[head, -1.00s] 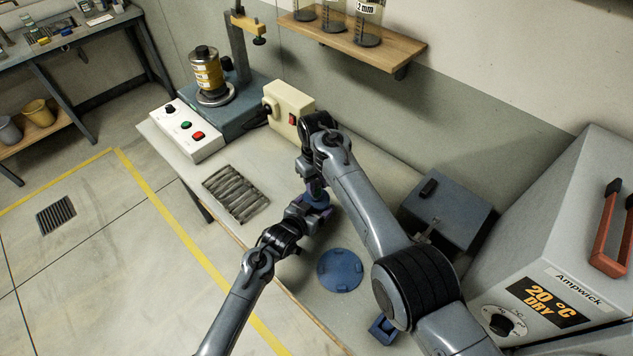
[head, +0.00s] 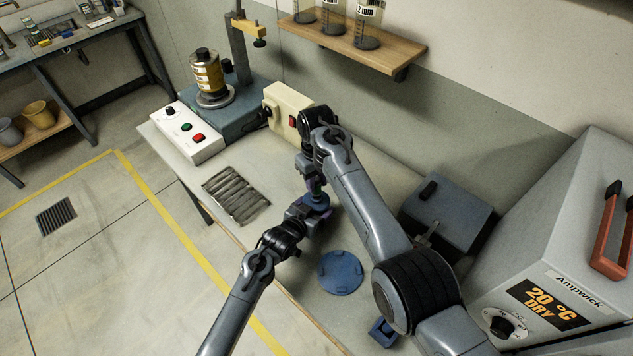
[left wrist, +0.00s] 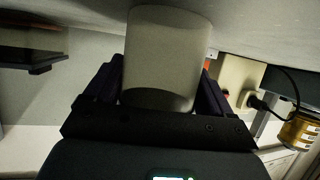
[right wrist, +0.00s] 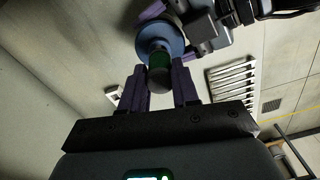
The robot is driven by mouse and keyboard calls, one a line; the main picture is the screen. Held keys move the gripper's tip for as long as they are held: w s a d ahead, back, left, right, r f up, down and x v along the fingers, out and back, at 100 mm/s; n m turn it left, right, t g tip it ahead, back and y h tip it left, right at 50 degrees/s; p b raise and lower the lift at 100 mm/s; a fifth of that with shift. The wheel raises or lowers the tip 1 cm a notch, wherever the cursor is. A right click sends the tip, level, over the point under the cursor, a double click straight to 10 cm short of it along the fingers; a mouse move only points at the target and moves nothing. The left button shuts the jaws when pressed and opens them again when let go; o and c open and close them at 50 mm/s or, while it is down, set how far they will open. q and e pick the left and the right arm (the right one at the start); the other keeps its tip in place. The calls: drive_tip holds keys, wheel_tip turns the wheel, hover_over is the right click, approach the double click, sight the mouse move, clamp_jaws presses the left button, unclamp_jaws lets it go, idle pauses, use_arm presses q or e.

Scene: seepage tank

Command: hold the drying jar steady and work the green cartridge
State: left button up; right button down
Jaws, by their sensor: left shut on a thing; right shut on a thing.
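The drying jar (left wrist: 165,60) is a pale, frosted cylinder. My left gripper (left wrist: 168,85) is shut around it, one finger on each side. In the head view my left gripper (head: 308,213) holds the jar above the table, its body mostly hidden. The jar's blue top (right wrist: 158,38) shows in the right wrist view. The green cartridge (right wrist: 160,60) stands at the middle of this top, with a dark grey end (right wrist: 158,80) toward me. My right gripper (right wrist: 160,88) is shut on the cartridge from above. Whether the cartridge's lower end is inside the jar is hidden.
A blue notched disc (head: 340,273) lies on the table near the front edge. A ribbed dark mat (head: 236,194) lies to the left. A cream box (head: 287,108) stands behind my grippers. A dark blue box (head: 446,212) and the Ampwick oven (head: 560,260) stand to the right.

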use_arm(q)
drive_tip(key=shift+f, duration=0.1)
use_arm(e)
drive_tip(key=shift+r, duration=1.35)
use_arm(q)
drive_tip(key=o, duration=1.1)
drive_tip(key=v, duration=1.2)
